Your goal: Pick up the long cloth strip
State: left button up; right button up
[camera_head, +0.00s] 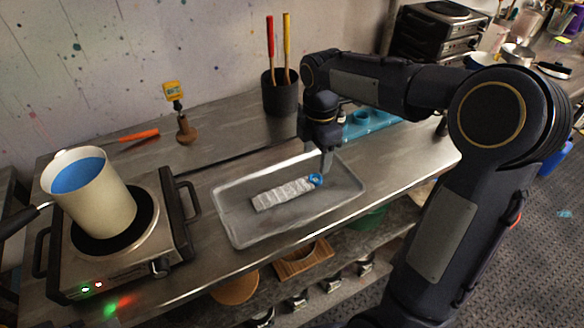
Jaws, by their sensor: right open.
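A long pale grey cloth strip (284,194) lies flat in a shallow metal tray (232,220) on the steel counter. A small blue ring or clip (316,180) shows at its right end. My right gripper (326,172) points down just above and beside that blue end. Its jaws are open, with nothing seen held between them. The gripper's far side is hidden by its own body. My left gripper is not in view.
A hot plate (165,245) with a pot of blue liquid (118,205) stands left of the tray. A dark holder (280,95) with red and yellow handles, a small wooden stand (186,130) and a blue tray (375,128) stand behind.

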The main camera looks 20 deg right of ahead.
aim_at(313, 179)
jog(key=f, duration=0.8)
jog(key=shift+w, duration=0.35)
jog(key=c, duration=0.8)
jog(key=shift+r, duration=0.15)
